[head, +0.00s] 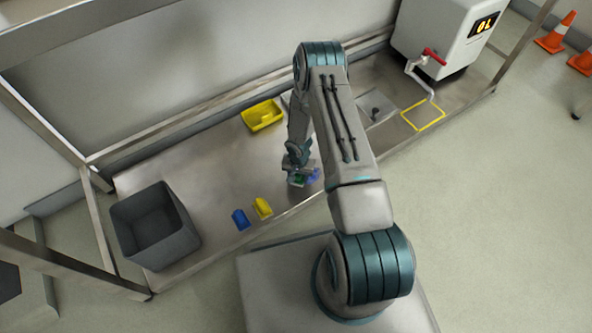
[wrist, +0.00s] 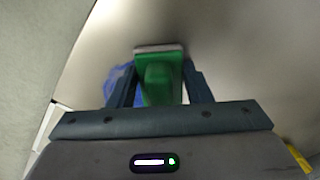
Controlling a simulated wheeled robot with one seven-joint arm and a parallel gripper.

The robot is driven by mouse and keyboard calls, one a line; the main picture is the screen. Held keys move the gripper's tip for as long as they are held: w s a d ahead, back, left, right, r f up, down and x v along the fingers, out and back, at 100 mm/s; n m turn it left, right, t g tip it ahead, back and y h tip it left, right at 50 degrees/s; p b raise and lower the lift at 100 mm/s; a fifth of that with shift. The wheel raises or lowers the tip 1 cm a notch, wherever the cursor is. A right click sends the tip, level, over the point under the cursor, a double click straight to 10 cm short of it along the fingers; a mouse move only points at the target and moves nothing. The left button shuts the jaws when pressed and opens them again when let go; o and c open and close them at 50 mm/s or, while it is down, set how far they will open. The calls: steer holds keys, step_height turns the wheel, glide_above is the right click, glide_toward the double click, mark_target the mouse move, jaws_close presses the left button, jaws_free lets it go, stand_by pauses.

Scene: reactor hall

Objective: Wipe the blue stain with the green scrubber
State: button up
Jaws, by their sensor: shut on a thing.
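My gripper (wrist: 160,88) is shut on the green scrubber (wrist: 159,80), seen in the wrist view between the two fingers. The scrubber's pale pad edge faces the steel bench top. The blue stain (wrist: 119,76) shows beside and behind the left finger, partly hidden by the gripper. In the head view the gripper (head: 301,180) is low over the front part of the bench, with a bit of the green scrubber (head: 299,181) showing. The blue stain (head: 314,175) peeks out at its right. I cannot tell whether the pad touches the bench.
On the bench (head: 200,185) stand a grey bin (head: 185,243), a blue scrubber-like item (head: 240,219), a yellow one (head: 263,208) and a yellow tray (head: 262,115). A white machine (head: 440,35) with a red-handled tap stands at the right, near a yellow outlined square (head: 436,126). Steel posts frame the bench.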

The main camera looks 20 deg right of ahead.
steer(key=shift+s+a+r, duration=0.15)
steer(key=shift+s+a, duration=0.05)
steer(key=shift+a, duration=0.3)
steer(key=shift+s+a+r+p, duration=0.1)
steer(key=shift+a+r+p, duration=0.1)
steer(key=shift+p, duration=0.1)
step_height(320, 180, up, 2)
steer(key=shift+r+p, duration=0.1)
steer(key=shift+p, duration=0.2)
steer(key=shift+d+r+p, duration=0.1)
steer(key=shift+r+p, duration=0.4)
steer(key=shift+r, duration=0.1)
steer(key=shift+r+p, duration=1.35)
steer(key=shift+r, duration=0.8)
steer(key=shift+d, duration=0.15)
